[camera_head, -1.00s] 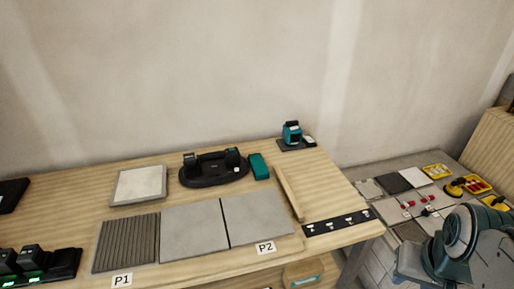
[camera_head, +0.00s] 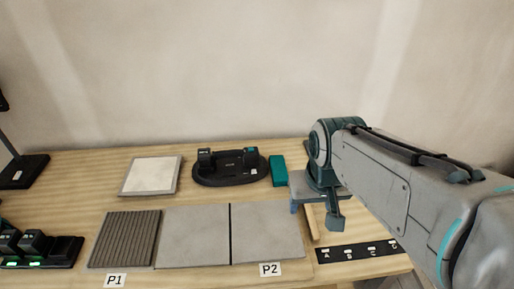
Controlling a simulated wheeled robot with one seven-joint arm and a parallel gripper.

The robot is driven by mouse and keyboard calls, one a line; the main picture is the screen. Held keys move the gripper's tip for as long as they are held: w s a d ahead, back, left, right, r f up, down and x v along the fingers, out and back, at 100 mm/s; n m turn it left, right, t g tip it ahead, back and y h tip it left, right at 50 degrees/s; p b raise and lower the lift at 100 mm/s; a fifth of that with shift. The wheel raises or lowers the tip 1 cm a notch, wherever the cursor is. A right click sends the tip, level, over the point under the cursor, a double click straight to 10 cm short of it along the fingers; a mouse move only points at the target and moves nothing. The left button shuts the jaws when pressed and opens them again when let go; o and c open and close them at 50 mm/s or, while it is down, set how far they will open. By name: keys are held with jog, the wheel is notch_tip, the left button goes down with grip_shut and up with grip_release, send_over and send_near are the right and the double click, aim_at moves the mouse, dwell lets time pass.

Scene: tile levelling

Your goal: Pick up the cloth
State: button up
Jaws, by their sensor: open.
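A small teal rectangular piece (camera_head: 278,170) lies flat on the bench, just right of the black suction lifter. It looks like the folded cloth, though its texture is too small to make out. My gripper (camera_head: 315,211) is open and empty, pointing down on the right part of the bench. It is to the right of the teal piece and nearer the camera, apart from it. The wooden strip (camera_head: 312,222) shows behind and between the fingers. My arm hides the back right corner of the bench.
The black two-handled lifter (camera_head: 230,170) stands left of the teal piece. A pale tile (camera_head: 151,176) lies at the back left. A ribbed tile (camera_head: 125,239) and two grey tiles (camera_head: 194,236) lie in front. A black labelled strip (camera_head: 357,251) lies front right.

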jog(key=w+g+b, duration=0.1)
jog(key=w, duration=1.5)
jog(key=g+b, duration=0.1)
jog(key=g, duration=0.1)
send_over(280, 172)
notch_tip(280, 172, down, 10)
jog(key=f, duration=0.8)
jog(key=shift+w+a+f, duration=0.1)
jog(key=shift+w, duration=0.2)
jog(key=shift+s+f+p, duration=0.2)
jog(key=shift+f+p, duration=0.1)
jog(key=shift+f, duration=2.45)
jog(key=c, duration=0.5)
